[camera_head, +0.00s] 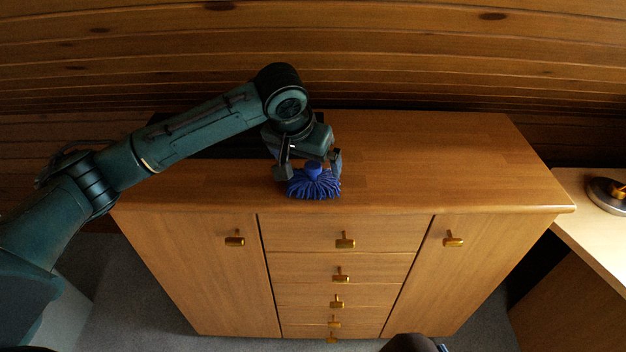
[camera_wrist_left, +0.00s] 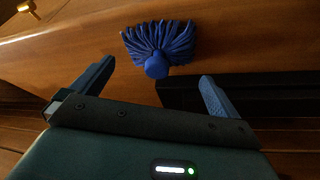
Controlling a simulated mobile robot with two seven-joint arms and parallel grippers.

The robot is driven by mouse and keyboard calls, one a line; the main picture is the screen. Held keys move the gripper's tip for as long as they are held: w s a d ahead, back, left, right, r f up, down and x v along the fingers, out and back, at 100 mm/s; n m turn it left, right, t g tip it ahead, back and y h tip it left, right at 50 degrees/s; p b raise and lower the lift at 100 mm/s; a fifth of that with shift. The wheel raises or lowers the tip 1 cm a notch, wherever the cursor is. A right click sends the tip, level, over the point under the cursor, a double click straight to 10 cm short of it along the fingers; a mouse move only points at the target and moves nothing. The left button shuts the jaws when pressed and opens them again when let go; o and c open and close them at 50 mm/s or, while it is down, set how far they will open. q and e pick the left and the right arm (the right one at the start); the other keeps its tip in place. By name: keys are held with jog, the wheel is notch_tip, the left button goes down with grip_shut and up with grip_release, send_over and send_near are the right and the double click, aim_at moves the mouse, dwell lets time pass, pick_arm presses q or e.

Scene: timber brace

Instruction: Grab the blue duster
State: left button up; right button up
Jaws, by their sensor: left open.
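The blue duster (camera_head: 314,185) sits on top of the wooden cabinet near its front edge, its bristles spread towards the front and its round knob at the back. My left gripper (camera_head: 309,172) is at the duster, with one finger on each side of it in the head view. In the left wrist view the duster (camera_wrist_left: 160,45) lies ahead of the fingertips, its knob pointing towards the gap between them. The left gripper (camera_wrist_left: 155,80) is open and holds nothing. My right gripper is not in view.
The wooden cabinet (camera_head: 430,160) has doors and drawers with brass handles. A dark flat object (camera_wrist_left: 240,90) lies on its top behind the duster. A plank wall (camera_head: 400,60) stands behind. A lighter table (camera_head: 585,215) at right bears a round metal object (camera_head: 606,195). The cabinet top's right side is clear.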

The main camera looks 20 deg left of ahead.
aim_at(310, 167)
pick_arm(q)
jog(key=x, duration=0.6)
jog(key=shift+w+f, duration=0.25)
jog(key=c, duration=0.7)
jog(key=shift+o, duration=0.2)
jog(key=shift+r, duration=0.1)
